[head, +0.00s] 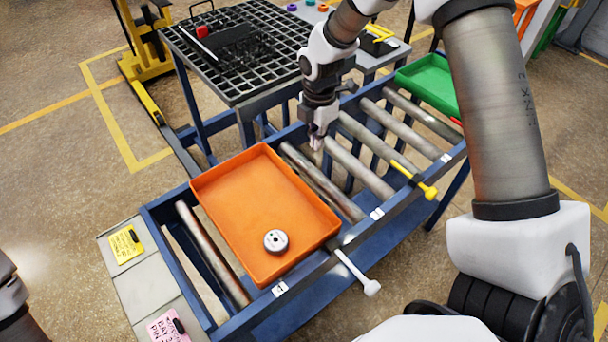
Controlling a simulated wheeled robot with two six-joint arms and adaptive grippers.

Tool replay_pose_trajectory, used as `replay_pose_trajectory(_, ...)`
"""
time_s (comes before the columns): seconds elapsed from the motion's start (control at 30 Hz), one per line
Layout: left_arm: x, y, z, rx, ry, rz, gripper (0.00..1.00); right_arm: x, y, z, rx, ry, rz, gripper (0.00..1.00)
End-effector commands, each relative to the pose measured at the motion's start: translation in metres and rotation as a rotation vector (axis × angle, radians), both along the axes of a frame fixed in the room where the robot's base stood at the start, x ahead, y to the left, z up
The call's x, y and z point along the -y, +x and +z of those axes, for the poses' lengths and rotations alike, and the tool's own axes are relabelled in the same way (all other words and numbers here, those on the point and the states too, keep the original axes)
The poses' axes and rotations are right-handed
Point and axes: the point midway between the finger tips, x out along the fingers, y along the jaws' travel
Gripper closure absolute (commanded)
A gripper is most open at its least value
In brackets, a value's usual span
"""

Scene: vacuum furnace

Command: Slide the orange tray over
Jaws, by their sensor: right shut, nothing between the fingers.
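The orange tray (235,203) lies on the rollers at the left part of the blue roller conveyor (344,243). A small round metal part (276,241) sits inside it, near its front corner. My right gripper (317,143) is shut and empty, pointing down above the rollers beyond the tray's right side. It looks apart from the tray. Part of my left arm shows at the lower left edge; its gripper is out of the picture.
A green tray (432,84) lies at the conveyor's far right end. A white-knobbed pin (357,272) and a yellow-handled pin (413,177) stick out at the front rail. A black grid table (240,80) stands behind. Bare rollers lie between the two trays.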

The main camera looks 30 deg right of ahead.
Motion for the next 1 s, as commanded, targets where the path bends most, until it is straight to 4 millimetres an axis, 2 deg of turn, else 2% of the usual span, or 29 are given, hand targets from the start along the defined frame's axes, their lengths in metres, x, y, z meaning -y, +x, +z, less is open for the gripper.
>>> replay_pose_trajectory(0.03, 0.000, -0.001, -0.011, -0.001, 0.000, 0.001, 0.40, 0.000, 0.000, -0.011, 0.000, 0.000, 0.000, 1.00)
replay_pose_trajectory(0.07, 0.000, -0.001, -0.014, -0.001, 0.000, 0.001, 0.40, 0.000, 0.000, -0.014, 0.000, 0.000, 0.000, 1.00)
replay_pose_trajectory(0.27, 0.000, 0.000, -0.007, -0.001, 0.000, 0.000, 0.40, 0.000, -0.001, -0.026, -0.003, 0.001, -0.001, 1.00)
replay_pose_trajectory(0.67, 0.000, 0.000, 0.018, 0.000, 0.000, 0.000, 0.40, 0.000, -0.002, -0.108, -0.004, 0.000, -0.002, 1.00)
replay_pose_trajectory(0.83, 0.000, 0.000, 0.034, 0.000, 0.000, 0.000, 0.40, -0.027, -0.005, -0.109, -0.001, -0.001, 0.000, 1.00)
replay_pose_trajectory(1.0, 0.000, 0.000, 0.037, 0.000, 0.000, 0.000, 0.40, -0.040, -0.007, -0.112, 0.000, 0.000, -0.002, 1.00)
